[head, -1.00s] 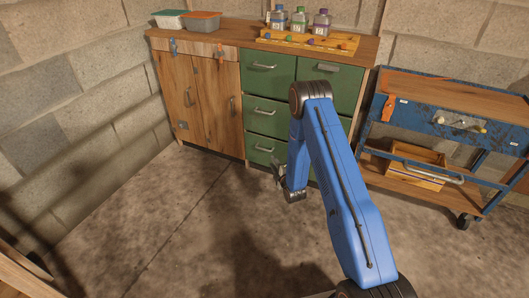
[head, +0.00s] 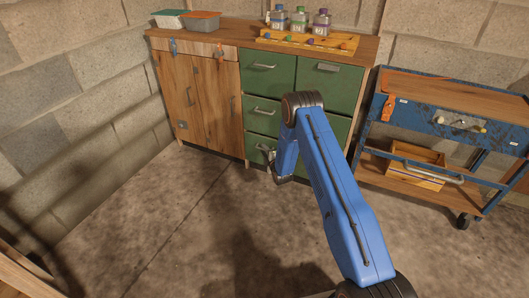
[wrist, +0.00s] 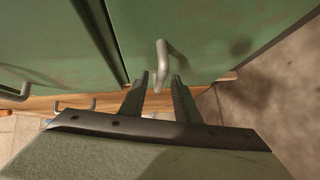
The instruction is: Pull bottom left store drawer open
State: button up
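The green store drawers stand in the cabinet's right part in the head view. The bottom left drawer (head: 256,150) looks shut, with its metal handle (head: 264,148) just above my gripper (head: 271,168). In the wrist view my gripper (wrist: 161,76) is open at a green drawer front (wrist: 200,35). A bent metal handle (wrist: 163,60) stands out from that front, its near part between the two fingertips. I cannot tell whether either finger touches it. My arm hides part of the right drawer column in the head view.
Wooden cabinet doors (head: 190,100) are left of the drawers. A blue cart (head: 440,125) with a wooden crate (head: 415,165) stands at the right. Bottles (head: 299,20) and a yellow rack (head: 305,42) are on top. The floor (head: 190,220) in front is clear.

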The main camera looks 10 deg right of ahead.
jog(key=shift+c, duration=0.6)
grip_shut()
jog(key=s+a, duration=0.7)
jog(key=s, duration=0.2)
jog(key=s+a, duration=0.7)
jog(key=s, duration=0.3)
jog(key=shift+s, duration=0.2)
jog(key=shift+o, duration=0.6)
grip_release()
jog(key=shift+s, duration=0.1)
